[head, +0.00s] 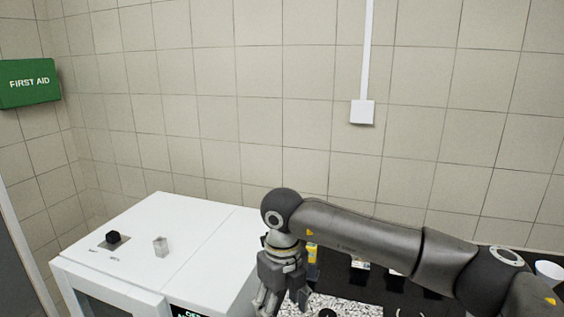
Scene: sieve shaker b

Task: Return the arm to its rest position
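My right arm comes in from the right and reaches across the lower part of the head view. Its gripper (282,301) hangs downward at the bottom edge, beside the right side of the white cabinet (190,235). The fingers look spread apart with nothing seen between them, though their lower ends are near the picture's edge. My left gripper is not in view.
The cabinet top carries a black knob (114,237) and a small clear block (161,246). A yellow item (312,264) and a speckled surface (345,305) lie partly behind my arm. A white cup (549,270) stands far right. A green first aid box (29,83) hangs on the wall.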

